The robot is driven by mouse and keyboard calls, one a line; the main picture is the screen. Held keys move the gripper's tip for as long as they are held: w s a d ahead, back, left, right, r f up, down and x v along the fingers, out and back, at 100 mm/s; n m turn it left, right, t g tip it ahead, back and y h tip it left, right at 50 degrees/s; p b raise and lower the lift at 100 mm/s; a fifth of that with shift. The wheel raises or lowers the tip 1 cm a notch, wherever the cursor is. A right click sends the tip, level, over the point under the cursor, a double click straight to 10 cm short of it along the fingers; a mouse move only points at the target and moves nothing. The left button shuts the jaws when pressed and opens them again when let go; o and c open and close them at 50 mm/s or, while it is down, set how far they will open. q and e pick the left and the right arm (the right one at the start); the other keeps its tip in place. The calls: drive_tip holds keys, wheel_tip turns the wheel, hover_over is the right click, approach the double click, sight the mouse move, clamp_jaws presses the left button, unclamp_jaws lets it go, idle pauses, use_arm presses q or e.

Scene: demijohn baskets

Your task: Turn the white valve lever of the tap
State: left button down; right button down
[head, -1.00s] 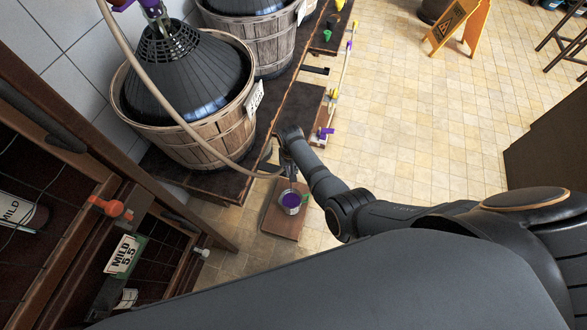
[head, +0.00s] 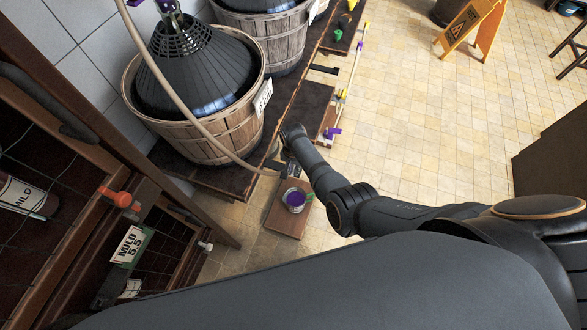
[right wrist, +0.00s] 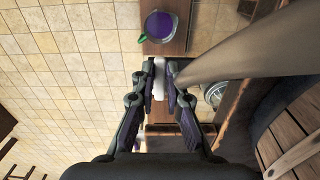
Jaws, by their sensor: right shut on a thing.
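My right gripper (head: 285,168) is down at the end of the pale hose (head: 190,122), beside the front basket. In the right wrist view my right gripper (right wrist: 160,80) has its fingers on both sides of a white piece, the valve lever (right wrist: 159,88), and is shut on it. The hose (right wrist: 245,45) runs close by on the right there. The tap body is mostly hidden by the fingers and hose. A jug of purple liquid (head: 295,198) with a green handle stands just below the gripper; it also shows in the wrist view (right wrist: 160,27). My left gripper is not in view.
The jug stands on a small brown board (head: 289,222). A dark demijohn sits in a wooden basket (head: 226,135), with another basket (head: 278,45) behind. Tiled floor (head: 420,120) is open at right.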

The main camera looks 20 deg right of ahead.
drive_tip(key=c, duration=1.4)
unclamp_jaws()
drive_tip(key=shift+o, duration=0.2)
